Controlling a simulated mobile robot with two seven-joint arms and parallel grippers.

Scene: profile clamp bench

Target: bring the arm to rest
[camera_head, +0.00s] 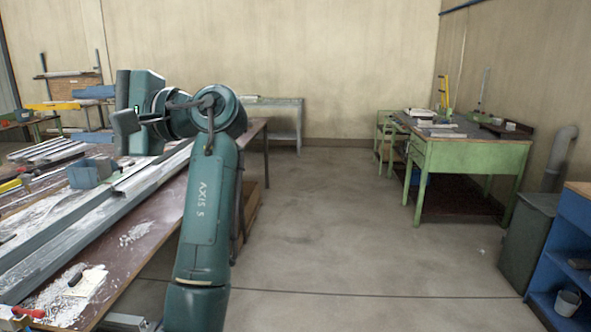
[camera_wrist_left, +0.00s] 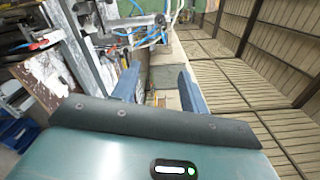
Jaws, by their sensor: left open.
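My left arm (camera_head: 205,200) rises from the bottom of the head view and bends left at its top. The gripper seems to touch nothing. My right gripper is in neither view.
Long metal profiles (camera_head: 95,222) and a grey-blue box (camera_head: 90,172) lie on the bench. A red-handled tool (camera_head: 28,311) lies at its near end. The floor (camera_head: 330,220) is clear. A green table (camera_head: 470,155) and blue shelf (camera_head: 570,250) stand at the right.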

